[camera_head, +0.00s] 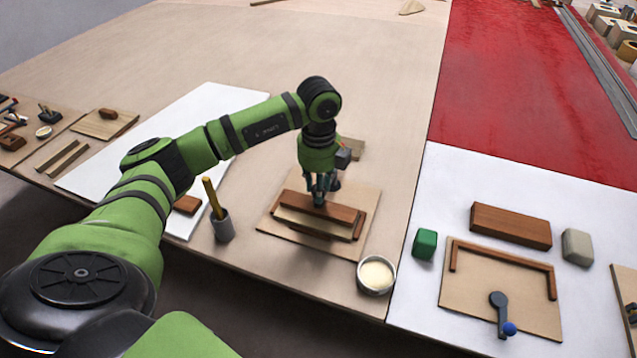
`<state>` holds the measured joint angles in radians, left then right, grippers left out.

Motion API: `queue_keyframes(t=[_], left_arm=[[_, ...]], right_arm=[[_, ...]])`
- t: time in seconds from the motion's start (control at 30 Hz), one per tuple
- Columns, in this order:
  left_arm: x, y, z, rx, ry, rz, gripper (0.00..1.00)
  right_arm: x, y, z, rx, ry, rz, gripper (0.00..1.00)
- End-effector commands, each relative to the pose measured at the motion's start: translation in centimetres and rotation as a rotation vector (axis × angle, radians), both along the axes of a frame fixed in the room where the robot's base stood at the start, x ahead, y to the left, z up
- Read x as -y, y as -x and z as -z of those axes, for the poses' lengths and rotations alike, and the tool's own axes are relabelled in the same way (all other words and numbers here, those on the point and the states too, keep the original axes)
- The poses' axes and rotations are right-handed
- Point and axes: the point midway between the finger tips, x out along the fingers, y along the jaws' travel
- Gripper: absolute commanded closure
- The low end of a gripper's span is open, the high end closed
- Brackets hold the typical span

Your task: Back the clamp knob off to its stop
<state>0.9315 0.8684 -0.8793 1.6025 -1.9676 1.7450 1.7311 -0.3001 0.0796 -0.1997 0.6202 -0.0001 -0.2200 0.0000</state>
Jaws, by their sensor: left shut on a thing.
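My left gripper (322,199) reaches down from above onto a fixture board (272,227) near the table's front edge. It is shut on a reddish-brown wooden bar (341,214), which lies beside a paler wooden strip (303,224). The fingertips are small and partly dark against the bar. No knob can be made out at this board. On another board (460,295) at the right, a dark lever (499,306) carries a blue ball knob (509,328) at its near end. That knob stands well apart from my left gripper. My right gripper is not in view.
A cup with a brush (221,226) stands left of the fixture board, and a bowl of pale paste (376,274) at its front right. A green block (425,244), a brown block (511,226) and a beige block (577,247) surround the right board.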

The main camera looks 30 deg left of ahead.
Motion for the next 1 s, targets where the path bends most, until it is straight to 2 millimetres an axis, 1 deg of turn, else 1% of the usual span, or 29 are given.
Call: queue_keyframes(t=[0.23, 0.67, 0.7, 0.73, 1.0], left_arm=[[0.17, 0.09, 0.14, -0.004, 0.003, -0.051, 1.0], [0.18, 0.1, 0.15, -0.005, 0.003, -0.058, 1.0], [0.18, 0.1, 0.15, -0.005, 0.003, -0.058, 0.58], [0.18, 0.09, 0.15, -0.005, 0.003, -0.058, 0.46], [0.08, 0.02, 0.06, -0.002, 0.001, -0.059, 0.46]], right_arm=[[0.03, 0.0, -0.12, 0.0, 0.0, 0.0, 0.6], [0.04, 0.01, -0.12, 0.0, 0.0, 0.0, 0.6], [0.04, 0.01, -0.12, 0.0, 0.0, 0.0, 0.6], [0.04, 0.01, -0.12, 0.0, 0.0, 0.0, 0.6], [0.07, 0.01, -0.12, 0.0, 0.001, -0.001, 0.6]])
